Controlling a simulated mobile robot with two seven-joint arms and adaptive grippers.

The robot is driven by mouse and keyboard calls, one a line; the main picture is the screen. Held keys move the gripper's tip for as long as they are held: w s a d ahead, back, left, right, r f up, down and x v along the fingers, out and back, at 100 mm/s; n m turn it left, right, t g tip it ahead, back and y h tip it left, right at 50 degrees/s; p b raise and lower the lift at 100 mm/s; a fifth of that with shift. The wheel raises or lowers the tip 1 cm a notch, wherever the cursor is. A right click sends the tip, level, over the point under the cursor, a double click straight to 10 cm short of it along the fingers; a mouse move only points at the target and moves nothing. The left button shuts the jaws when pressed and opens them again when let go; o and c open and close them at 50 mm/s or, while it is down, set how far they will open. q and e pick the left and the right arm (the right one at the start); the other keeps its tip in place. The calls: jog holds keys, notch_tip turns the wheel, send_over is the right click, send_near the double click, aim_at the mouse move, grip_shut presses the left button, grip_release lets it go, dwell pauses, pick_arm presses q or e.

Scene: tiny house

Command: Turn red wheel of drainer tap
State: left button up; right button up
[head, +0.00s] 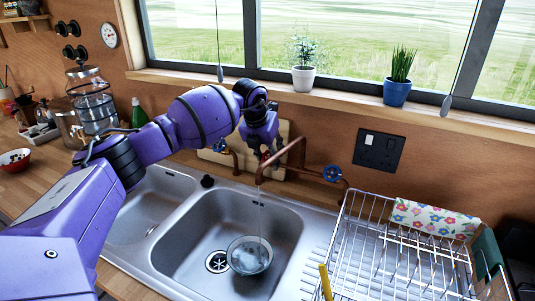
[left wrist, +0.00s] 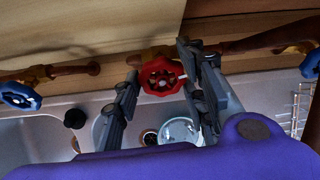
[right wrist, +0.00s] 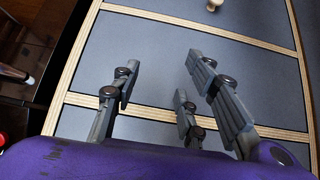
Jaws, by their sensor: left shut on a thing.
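The red wheel (left wrist: 162,75) sits on the copper tap pipe between the fingertips of my left gripper (left wrist: 160,82), which is shut on it. In the head view my left gripper (head: 266,150) is at the tap behind the sink and hides most of the wheel. The copper tap (head: 287,157) reaches over the right basin. A thin vertical streak, seemingly water, runs from it to a clear glass bowl (head: 250,256) in that basin. My right gripper (right wrist: 155,105) is open and empty in front of grey drawers; it does not show in the head view.
Blue wheels flank the tap, one on the right (head: 332,173) and one on the left (left wrist: 20,96). A wire dish rack (head: 345,240) stands right of the sink (head: 180,250). A cutting board (head: 215,157) leans behind the tap. Grey drawers (right wrist: 150,60) face my right gripper.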

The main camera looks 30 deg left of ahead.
pick_arm(q)
jog(key=o, duration=1.1)
jog(key=shift+a, duration=0.2)
jog(key=shift+c, duration=0.2)
jog(key=v, duration=1.2)
